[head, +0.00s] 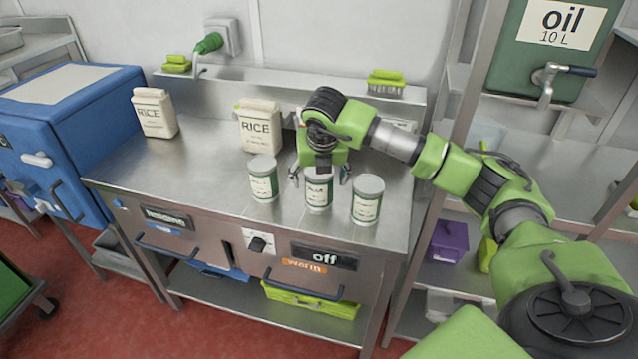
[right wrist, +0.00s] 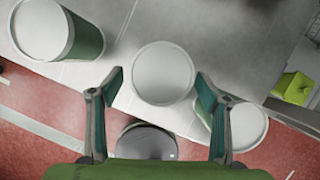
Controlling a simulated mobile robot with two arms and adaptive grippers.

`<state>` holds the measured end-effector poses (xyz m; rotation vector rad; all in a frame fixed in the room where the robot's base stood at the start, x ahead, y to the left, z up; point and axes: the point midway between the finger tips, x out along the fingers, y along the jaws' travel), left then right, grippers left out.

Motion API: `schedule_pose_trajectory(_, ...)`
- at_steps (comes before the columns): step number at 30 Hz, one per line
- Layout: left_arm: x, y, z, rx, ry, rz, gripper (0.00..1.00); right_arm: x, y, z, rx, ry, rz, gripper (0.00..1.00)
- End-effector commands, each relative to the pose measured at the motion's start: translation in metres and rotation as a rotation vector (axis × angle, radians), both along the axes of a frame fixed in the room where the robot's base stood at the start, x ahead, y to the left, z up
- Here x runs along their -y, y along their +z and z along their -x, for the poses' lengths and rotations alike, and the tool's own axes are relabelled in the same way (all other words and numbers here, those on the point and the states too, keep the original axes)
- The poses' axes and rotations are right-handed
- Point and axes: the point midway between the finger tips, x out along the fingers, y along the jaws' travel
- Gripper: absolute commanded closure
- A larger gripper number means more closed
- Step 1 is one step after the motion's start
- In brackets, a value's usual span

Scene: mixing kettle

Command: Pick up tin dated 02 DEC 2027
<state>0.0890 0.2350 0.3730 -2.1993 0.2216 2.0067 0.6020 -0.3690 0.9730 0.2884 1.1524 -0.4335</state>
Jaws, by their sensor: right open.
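Three white-lidded tins with green and white labels stand upright on the steel counter: a left tin (head: 263,180), a middle tin (head: 318,194) and a right tin (head: 366,203). Their dates are too small to read in the head view. My right gripper (head: 320,178) is open and points down over the middle tin, its fingers on either side. In the right wrist view, the middle tin (right wrist: 163,73) shows its lid between and just beyond the open fingertips. The left tin (right wrist: 45,28) and right tin (right wrist: 246,127) flank it; the right finger partly covers the right tin. My left gripper is out of view.
Two rice bags (head: 154,113) (head: 259,128) stand farther back on the counter (head: 205,165). A blue box (head: 60,110) is at the left. A green oil container (head: 545,50) with a tap is at the upper right. The counter's left-middle is clear.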

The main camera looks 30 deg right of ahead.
Motion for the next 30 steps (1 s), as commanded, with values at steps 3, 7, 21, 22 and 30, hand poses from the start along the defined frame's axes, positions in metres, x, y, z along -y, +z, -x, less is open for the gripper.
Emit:
schedule_pose_trajectory(3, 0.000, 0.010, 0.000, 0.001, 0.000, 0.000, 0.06, 0.005, -0.015, -0.006, -0.004, -0.001, 0.000, 0.30)
schedule_pose_trajectory(7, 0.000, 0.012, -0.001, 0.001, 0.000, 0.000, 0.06, 0.006, -0.026, -0.011, -0.002, 0.001, -0.001, 0.30)
schedule_pose_trajectory(21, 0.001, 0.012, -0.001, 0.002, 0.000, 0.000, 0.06, 0.007, -0.028, -0.012, 0.000, 0.001, 0.000, 0.86)
schedule_pose_trajectory(22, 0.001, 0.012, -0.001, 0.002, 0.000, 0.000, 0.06, 0.007, -0.028, -0.012, 0.000, 0.001, 0.000, 0.86)
schedule_pose_trajectory(30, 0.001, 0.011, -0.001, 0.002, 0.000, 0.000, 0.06, 0.007, -0.026, -0.012, 0.004, 0.001, 0.000, 0.86)
